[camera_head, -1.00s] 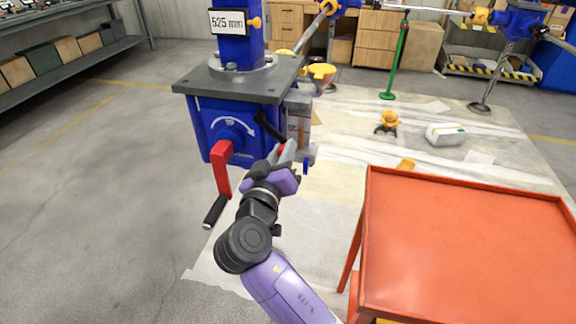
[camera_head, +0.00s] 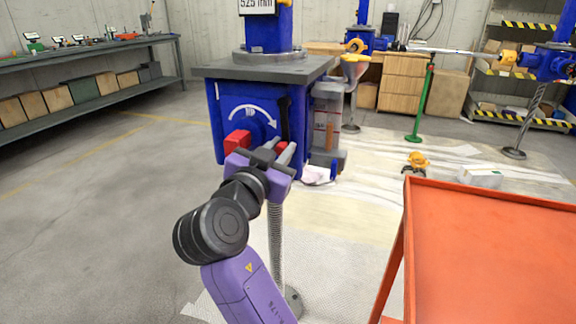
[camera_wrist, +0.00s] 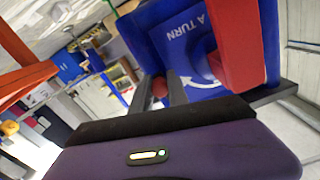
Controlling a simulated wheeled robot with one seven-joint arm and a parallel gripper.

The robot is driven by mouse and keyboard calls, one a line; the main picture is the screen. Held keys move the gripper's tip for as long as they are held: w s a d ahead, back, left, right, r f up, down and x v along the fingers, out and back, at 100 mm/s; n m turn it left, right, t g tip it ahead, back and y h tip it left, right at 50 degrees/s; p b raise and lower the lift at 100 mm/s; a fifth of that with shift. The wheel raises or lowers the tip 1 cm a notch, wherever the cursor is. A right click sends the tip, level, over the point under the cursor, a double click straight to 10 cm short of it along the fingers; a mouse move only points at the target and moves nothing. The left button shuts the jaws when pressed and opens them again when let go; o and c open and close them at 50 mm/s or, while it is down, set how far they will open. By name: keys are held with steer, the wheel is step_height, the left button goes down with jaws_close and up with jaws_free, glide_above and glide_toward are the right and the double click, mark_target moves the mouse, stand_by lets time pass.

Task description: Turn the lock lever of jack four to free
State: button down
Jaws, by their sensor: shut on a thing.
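The jack (camera_head: 262,68) has a blue body under a grey top plate; I see no jack number. A black lock lever (camera_head: 284,115) on its front face hangs nearly straight down, with a red knob at its lower end. My purple gripper (camera_head: 279,152) is shut on this knob. In the wrist view the dark red knob (camera_wrist: 160,87) sits between the finger ends (camera_wrist: 160,92). The jack's red crank (camera_head: 238,140) is just left of the gripper, partly hidden by it; it looms large in the wrist view (camera_wrist: 235,45).
An orange-red table (camera_head: 490,260) stands close at right. A threaded post (camera_head: 276,240) stands below the jack. Grey containers (camera_head: 327,125) are at the jack's right side. More jack gear and shelves are behind; the floor at left is clear.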

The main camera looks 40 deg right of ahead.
steer(key=shift+w+a+m+b, duration=0.2)
steer(key=shift+w+m+b, duration=0.05)
steer(key=shift+m+b, duration=0.25)
steer(key=c, duration=1.3)
jaws_free()
steer(key=p+v, duration=0.1)
steer(key=v, duration=0.6)
steer(key=shift+s+a, duration=0.15)
steer(key=shift+a, duration=0.25)
